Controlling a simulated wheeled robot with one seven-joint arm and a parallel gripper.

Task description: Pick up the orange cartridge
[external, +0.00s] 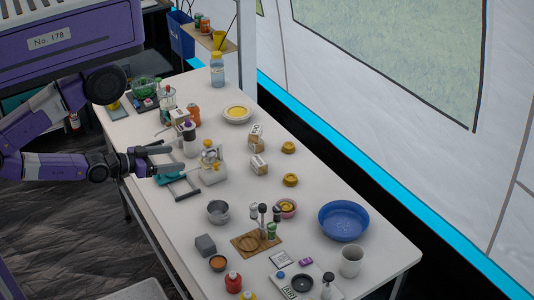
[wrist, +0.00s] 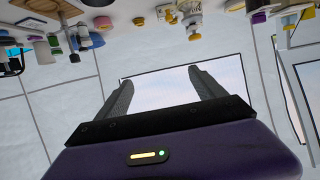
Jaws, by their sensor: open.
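The orange cartridge (external: 194,115) appears to be the small upright orange canister at the far left part of the white table, behind a white-and-purple bottle (external: 190,140). My gripper (external: 172,158) is over the table's left edge, nearer the camera than the canister and apart from it. Its two fingers are spread, with nothing between them. In the wrist view the open fingers (wrist: 160,80) point at a bare pale surface.
A grey stand (external: 183,190) and a white kettle (external: 214,170) are close to my gripper. A blue bowl (external: 343,221) is at the right.

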